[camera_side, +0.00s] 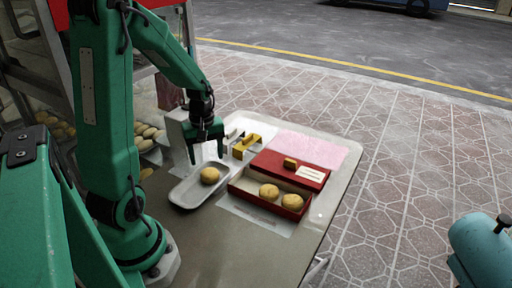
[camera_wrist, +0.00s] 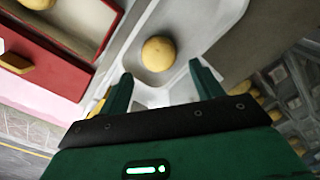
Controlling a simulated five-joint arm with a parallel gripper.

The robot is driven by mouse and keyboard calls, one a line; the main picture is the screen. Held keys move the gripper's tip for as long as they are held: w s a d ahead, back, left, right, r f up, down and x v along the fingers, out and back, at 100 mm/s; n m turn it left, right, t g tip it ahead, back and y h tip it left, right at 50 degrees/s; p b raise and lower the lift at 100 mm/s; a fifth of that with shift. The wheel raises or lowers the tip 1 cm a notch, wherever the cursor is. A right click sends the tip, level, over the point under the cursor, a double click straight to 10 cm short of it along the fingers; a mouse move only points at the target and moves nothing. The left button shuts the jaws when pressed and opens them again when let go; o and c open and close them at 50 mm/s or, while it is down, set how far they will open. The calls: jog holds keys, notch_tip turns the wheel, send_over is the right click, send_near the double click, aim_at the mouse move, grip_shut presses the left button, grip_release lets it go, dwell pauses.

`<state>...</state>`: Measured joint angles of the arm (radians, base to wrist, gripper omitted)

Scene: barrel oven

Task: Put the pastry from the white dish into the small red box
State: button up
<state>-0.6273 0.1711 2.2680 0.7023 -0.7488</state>
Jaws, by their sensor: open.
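The pastry (camera_side: 210,175), round and golden, lies in the white dish (camera_side: 187,196) left of the box. In the wrist view the pastry (camera_wrist: 158,54) sits in the white dish (camera_wrist: 215,22), ahead of and between my fingertips. My gripper (camera_side: 207,158) is open and empty above the dish, apart from the pastry; its two green fingers also show in the wrist view (camera_wrist: 160,82). The small red box (camera_side: 248,196) is open, with two pastries (camera_side: 280,195) in its right part. Its red lid (camera_side: 262,163) lies behind it. The box also shows in the wrist view (camera_wrist: 92,75).
A yellow holder (camera_side: 246,143) stands behind the dish, and a pink sheet (camera_side: 308,147) lies at the back right. A small brown-yellow item (camera_side: 290,163) is on the lid. More pastries (camera_side: 148,132) are at the left behind my arm. The table front is clear.

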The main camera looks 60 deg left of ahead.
aim_at(210, 172)
jog(key=shift+f, duration=0.9)
jog(key=shift+f, duration=0.1)
jog(key=shift+w+f, duration=0.15)
jog(key=shift+f, duration=2.3)
jog(key=c, duration=0.8)
